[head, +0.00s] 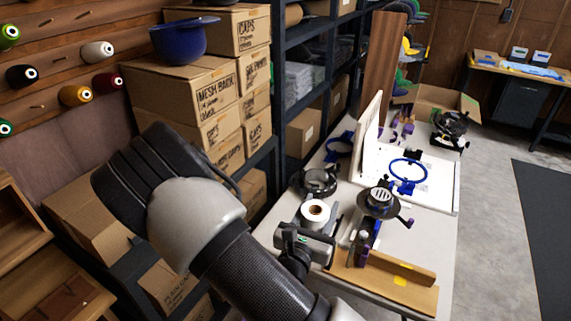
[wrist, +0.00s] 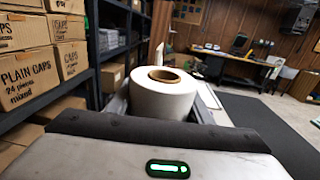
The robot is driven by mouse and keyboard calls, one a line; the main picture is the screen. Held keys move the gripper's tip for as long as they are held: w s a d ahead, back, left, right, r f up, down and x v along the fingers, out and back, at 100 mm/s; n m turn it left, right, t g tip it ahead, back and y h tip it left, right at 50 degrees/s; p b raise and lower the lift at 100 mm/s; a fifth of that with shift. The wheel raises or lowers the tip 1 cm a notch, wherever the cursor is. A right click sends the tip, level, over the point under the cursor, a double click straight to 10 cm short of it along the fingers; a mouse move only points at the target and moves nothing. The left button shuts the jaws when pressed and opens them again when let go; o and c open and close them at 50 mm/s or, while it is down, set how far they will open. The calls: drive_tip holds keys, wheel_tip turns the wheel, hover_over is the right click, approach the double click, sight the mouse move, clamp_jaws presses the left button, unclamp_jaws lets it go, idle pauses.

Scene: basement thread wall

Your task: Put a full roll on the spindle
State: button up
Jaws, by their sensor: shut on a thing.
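My gripper (head: 318,224) is shut on a white roll (head: 315,212) with a brown cardboard core. In the wrist view the roll (wrist: 165,101) fills the space between the fingers, and its open core (wrist: 164,76) faces up. In the head view the gripper and roll are over the left part of the white table (head: 428,232), and I cannot tell their height above it. A spindle cannot be clearly made out. A black-topped fixture (head: 381,203) with purple knobs stands right of the roll, and the wooden board (head: 385,281) lies in front.
A black ring-shaped clamp (head: 319,181) is just behind the roll. A blue hoop (head: 408,170) lies on a white board farther back. Stacked cap boxes (head: 187,90) and a dark shelf (head: 286,110) stand at the left.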

drive_tip(key=w+f+n+t+y+b, duration=0.1)
drive_tip(key=w+f+n+y+b, duration=0.15)
drive_tip(key=w+f+b, duration=1.6)
drive_tip(key=shift+y, duration=0.35)
drive_tip(key=shift+s+d+f+b, duration=0.15)
drive_tip(key=shift+f+b, duration=0.2)
drive_tip(key=shift+f, duration=1.5)
drive_tip(key=shift+s+f+b, duration=0.1)
drive_tip(key=shift+f+b, duration=0.25)
drive_tip(key=shift+f, duration=1.5)
drive_tip(key=shift+s+d+f+b, duration=0.15)
drive_tip(key=shift+f+b, duration=0.2)
drive_tip(key=shift+f, duration=1.5)
drive_tip(key=shift+f+m, duration=0.2)
drive_tip(key=shift+m, duration=0.05)
drive_tip(key=o, duration=1.2)
